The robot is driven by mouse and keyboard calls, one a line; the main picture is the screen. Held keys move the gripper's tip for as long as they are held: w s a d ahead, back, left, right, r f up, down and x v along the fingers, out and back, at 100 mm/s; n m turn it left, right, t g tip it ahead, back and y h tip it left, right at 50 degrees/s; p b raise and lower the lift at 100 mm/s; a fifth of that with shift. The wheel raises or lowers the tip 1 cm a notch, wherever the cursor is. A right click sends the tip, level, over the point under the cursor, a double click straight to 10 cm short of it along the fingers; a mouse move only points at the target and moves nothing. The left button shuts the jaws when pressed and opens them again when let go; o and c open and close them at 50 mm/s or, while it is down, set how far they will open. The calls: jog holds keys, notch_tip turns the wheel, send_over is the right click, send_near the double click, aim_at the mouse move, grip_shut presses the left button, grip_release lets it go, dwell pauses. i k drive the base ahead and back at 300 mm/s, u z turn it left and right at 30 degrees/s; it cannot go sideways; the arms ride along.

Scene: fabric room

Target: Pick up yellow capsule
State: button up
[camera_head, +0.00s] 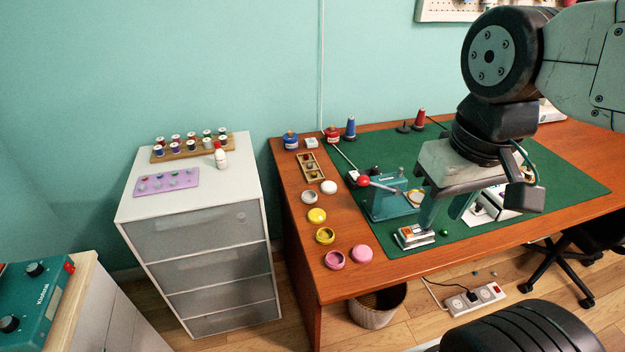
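My gripper (442,220) is above the front of the green mat on the desk, fingers pointing down and spread apart, with nothing seen between them. Two yellow round things lie at the desk's left side: a flat yellow disc or lid (317,215) and, just in front of it, a yellow open cup-like piece (325,236). Both are left of my gripper and apart from it. A small wooden tray (304,156) behind them holds several tiny pieces, too small to tell. I cannot tell which is the yellow capsule.
A small metal-and-orange device (415,237) and a green ball (444,232) are near my fingertips. A teal press (387,197) with a red-knobbed lever stands left of my gripper. Pink pieces (361,254) and white pieces (329,187) lie nearby. A white drawer cabinet (205,260) stands left.

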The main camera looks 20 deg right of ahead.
aim_at(326, 236)
jog(key=u, duration=0.05)
jog(key=k, duration=1.1)
jog(key=z, duration=0.7)
jog(key=i, duration=1.45)
jog(key=u, duration=0.7)
